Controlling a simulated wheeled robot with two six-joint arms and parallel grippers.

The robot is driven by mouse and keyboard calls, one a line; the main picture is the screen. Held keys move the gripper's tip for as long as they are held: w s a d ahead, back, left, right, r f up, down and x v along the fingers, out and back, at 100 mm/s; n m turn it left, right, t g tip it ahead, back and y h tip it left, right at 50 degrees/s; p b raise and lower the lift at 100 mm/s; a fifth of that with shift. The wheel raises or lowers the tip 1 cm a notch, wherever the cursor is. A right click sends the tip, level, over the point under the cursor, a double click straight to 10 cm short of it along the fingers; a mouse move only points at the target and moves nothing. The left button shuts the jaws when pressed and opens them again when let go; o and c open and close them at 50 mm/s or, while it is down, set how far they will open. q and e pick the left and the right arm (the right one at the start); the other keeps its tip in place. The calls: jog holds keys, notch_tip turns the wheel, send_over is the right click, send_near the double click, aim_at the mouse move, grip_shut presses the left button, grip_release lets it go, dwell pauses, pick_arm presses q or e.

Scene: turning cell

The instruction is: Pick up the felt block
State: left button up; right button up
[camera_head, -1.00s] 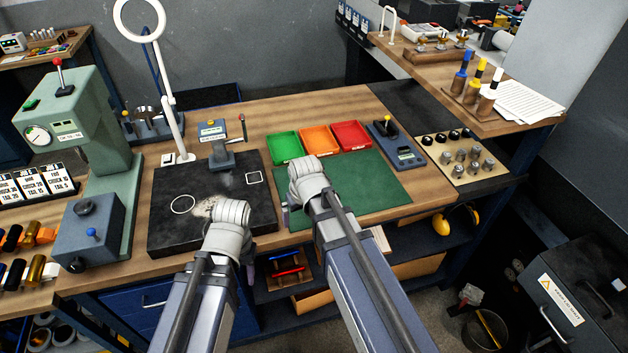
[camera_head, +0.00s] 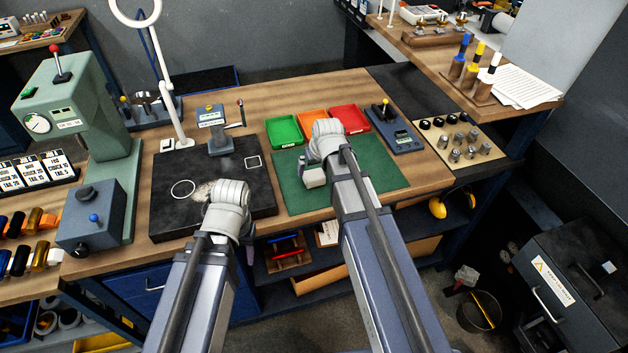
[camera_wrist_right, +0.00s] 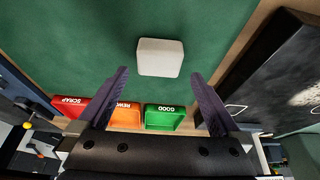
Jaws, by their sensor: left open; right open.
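The felt block is a small off-white block (camera_head: 314,178) lying on the green mat (camera_head: 376,180), partly behind my right wrist in the head view. In the right wrist view the block (camera_wrist_right: 160,56) shows whole, beyond and between the fingertips. My right gripper (camera_wrist_right: 160,77) is open and empty, its two dark fingers spread wider than the block. Its fingers are mostly hidden by my arm in the head view. My left gripper (camera_head: 249,252) hangs near the bench's front edge, by the black plate; its fingers are mostly hidden.
Green (camera_head: 284,131), orange (camera_head: 314,122) and red (camera_head: 350,117) trays line the mat's back edge. A grey gauge unit (camera_head: 396,130) stands to their right. A black plate (camera_head: 170,212) with a small stand lies left of the mat. The mat's right part is clear.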

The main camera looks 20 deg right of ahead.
aim_at(314, 174)
jog(key=shift+b+x, duration=2.35)
jog(key=shift+x, duration=0.3)
jog(key=shift+s, duration=0.1)
jog(key=shift+r, duration=0.1)
jog(key=c, duration=1.2)
